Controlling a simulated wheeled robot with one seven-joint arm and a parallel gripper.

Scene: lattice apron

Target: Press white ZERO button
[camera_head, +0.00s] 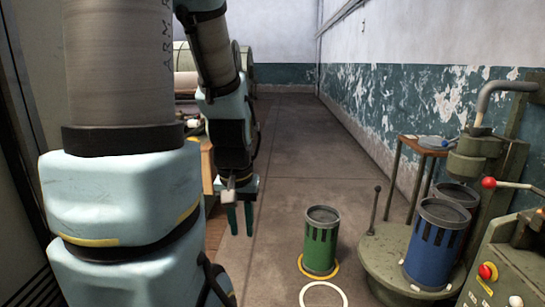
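A small white button (515,301) sits on the grey-green control panel (478,293) at the lower right corner. Marks on the panel near it are too small to read, so I cannot confirm a ZERO label. My gripper (241,231) hangs fingers-down left of the picture's middle, well to the left of the panel and apart from it. Its two teal fingers show a gap between them and hold nothing that I can see.
A red button (487,271) with a yellow ring is on the same panel. A red-knobbed lever (489,183) juts above it. A blue slotted canister (436,242) stands on a round base (382,255); a green canister (321,240) stands on the floor. Floor behind is clear.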

